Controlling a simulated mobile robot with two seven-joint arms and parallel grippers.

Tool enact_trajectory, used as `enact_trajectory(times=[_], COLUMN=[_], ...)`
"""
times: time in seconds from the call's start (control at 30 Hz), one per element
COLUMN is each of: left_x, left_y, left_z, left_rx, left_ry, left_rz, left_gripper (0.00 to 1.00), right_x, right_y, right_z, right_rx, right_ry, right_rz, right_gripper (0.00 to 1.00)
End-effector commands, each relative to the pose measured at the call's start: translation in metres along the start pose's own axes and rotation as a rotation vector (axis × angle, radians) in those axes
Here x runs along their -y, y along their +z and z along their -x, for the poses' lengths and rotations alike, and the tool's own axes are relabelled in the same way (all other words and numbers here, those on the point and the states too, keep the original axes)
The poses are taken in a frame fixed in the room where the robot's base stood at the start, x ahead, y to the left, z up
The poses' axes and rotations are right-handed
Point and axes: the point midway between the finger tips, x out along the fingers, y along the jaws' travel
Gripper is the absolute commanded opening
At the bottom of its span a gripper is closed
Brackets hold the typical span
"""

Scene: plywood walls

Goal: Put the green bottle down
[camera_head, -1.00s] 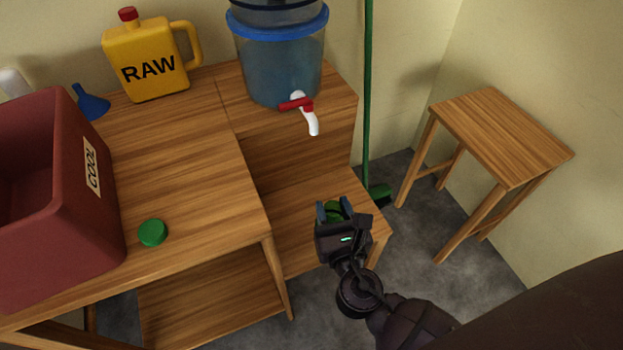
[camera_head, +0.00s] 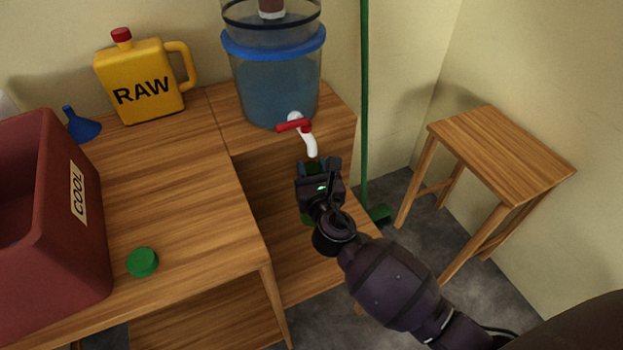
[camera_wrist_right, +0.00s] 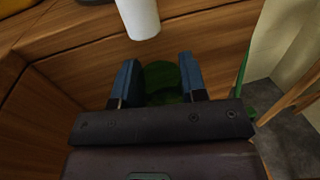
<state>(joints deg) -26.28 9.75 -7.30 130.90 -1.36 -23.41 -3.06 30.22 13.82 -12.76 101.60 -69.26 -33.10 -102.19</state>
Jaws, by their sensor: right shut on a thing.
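The green bottle shows between the fingers of my right gripper (camera_head: 314,166) in the head view, mostly hidden by the gripper. In the right wrist view the green bottle (camera_wrist_right: 162,80) sits between the two blue fingers of my right gripper (camera_wrist_right: 160,82), which is shut on it. The gripper is just below the white spout of the tap (camera_head: 307,138), in front of the cabinet under the water filter. The spout also hangs above the bottle in the wrist view (camera_wrist_right: 138,16). My left gripper is not in view.
A green cap (camera_head: 142,262) lies on the table (camera_head: 185,215) near a red crate (camera_head: 62,235) marked COOL. A yellow RAW jug (camera_head: 143,85) and blue funnel (camera_head: 82,125) stand behind. The water filter (camera_head: 272,80) is at the back. A small stool (camera_head: 500,148) with a clear top stands right.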

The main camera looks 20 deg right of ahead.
Motion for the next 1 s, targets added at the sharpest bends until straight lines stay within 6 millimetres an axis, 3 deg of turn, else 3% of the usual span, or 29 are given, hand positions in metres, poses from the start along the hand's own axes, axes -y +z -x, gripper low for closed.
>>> enact_trajectory(times=[0.27, 0.53, 0.57, 0.7, 0.73, 1.0], left_x=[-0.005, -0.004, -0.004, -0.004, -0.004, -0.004], left_y=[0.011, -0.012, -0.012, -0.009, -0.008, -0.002], left_z=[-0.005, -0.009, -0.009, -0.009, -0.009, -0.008], left_rx=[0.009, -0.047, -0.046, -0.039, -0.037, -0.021], left_ry=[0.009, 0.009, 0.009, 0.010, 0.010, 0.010], left_rz=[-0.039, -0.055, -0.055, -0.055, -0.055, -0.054], left_gripper=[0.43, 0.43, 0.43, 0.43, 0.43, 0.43], right_x=[0.000, 0.000, 0.000, 0.000, 0.000, 0.000], right_y=[-0.038, -0.035, -0.035, -0.035, -0.035, -0.034], right_z=[0.003, 0.001, 0.001, 0.001, 0.001, 0.001], right_rx=[-0.014, -0.003, -0.003, -0.002, -0.002, -0.001], right_ry=[0.000, 0.000, 0.000, 0.000, 0.000, 0.000], right_rz=[0.002, 0.001, 0.001, 0.001, 0.001, 0.001], right_gripper=[0.00, 0.00, 0.41, 0.62, 0.67, 0.67])
